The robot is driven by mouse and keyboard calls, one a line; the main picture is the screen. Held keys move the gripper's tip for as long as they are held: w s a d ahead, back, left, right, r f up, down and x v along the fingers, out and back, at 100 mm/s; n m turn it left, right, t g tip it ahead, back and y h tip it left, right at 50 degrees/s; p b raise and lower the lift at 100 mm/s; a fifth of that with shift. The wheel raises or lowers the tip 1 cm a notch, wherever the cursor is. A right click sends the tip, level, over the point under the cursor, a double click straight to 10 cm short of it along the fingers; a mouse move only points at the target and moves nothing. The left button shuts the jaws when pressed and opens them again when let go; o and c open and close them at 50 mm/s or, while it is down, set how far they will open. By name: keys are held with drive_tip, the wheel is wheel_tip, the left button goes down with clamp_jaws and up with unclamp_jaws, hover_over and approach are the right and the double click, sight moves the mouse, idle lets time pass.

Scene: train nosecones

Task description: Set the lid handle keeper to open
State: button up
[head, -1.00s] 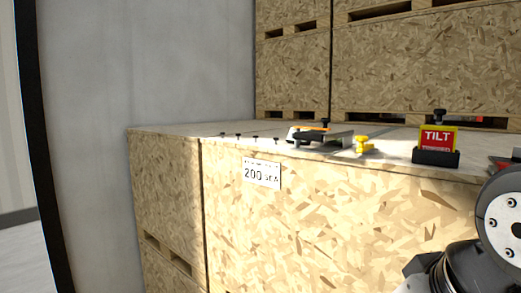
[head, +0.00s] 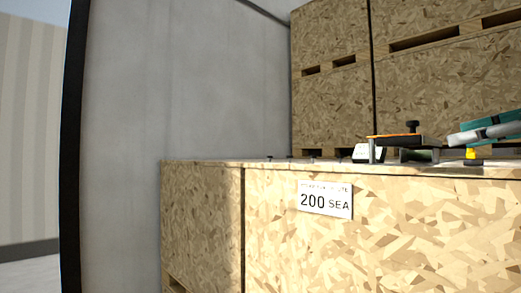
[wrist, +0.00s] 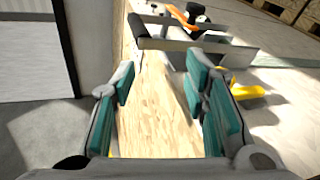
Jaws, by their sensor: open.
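A low metal fixture with an orange strip (head: 396,137) and a black knob (head: 413,127) sits on top of the wooden crate, near its front edge. I cannot tell which part of it is the lid handle keeper. In the wrist view the fixture shows a grey bracket (wrist: 192,46), a dark rounded grip (wrist: 150,43) and the orange strip (wrist: 178,16), beyond my fingers. My gripper (wrist: 160,78), with teal finger pads, is open and empty. It also shows at the right edge of the head view (head: 487,132), close beside the fixture.
The wooden crate (head: 280,235) bears a "200 SEA" label (head: 325,200). A yellow piece (wrist: 245,93) lies just right of my right finger. Several small dark pegs stand along the crate top at left. Stacked crates (head: 330,100) rise behind; a grey wall (head: 180,90) stands left.

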sight(413, 123)
wheel_tip(413, 123, up, 4)
drive_tip(key=w+d+m+t, duration=0.2)
drive_tip(key=d+m, duration=0.1)
drive_tip(key=x, duration=1.2)
drive_tip(key=shift+w+a+f, duration=0.15)
drive_tip(key=shift+w+f, duration=0.05)
clamp_jaws()
